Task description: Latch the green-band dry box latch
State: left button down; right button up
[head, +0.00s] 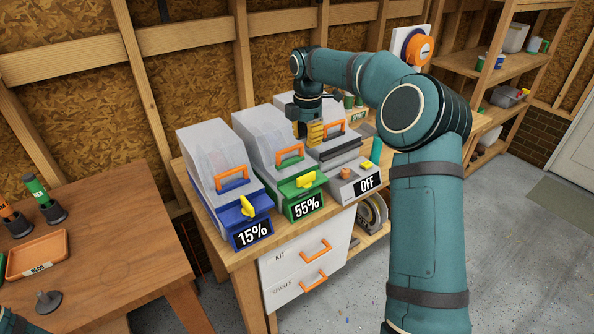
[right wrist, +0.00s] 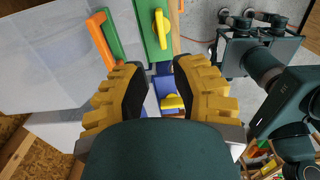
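The green-band dry box (head: 270,140) stands in the middle of a row on the bench, with a clear lid, an orange handle (head: 290,155) and a 55% display (head: 307,206). Its yellow latch (head: 305,180) sits on the green front band and also shows at the top of the right wrist view (right wrist: 161,28). I cannot tell whether it is latched. My right gripper (head: 308,132) is above the boxes, behind the latch in the head view, its yellow fingers pointing down. In the right wrist view its fingers (right wrist: 160,85) are apart with nothing between them. My left gripper is not in view.
The blue-band box (head: 205,150), showing 15%, stands left of the green one. A wooden table (head: 110,220) with an orange tray (head: 37,254) is at left. Shelves (head: 510,70) stand back right.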

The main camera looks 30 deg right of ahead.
aim_at(306, 175)
notch_tip(306, 175, down, 12)
jog(key=shift+s+r+b, duration=0.1)
jog(key=shift+s+b, duration=0.05)
jog(key=shift+b, duration=0.95)
jog(key=shift+f, duration=0.7)
jog(key=shift+o, duration=0.3)
grip_shut()
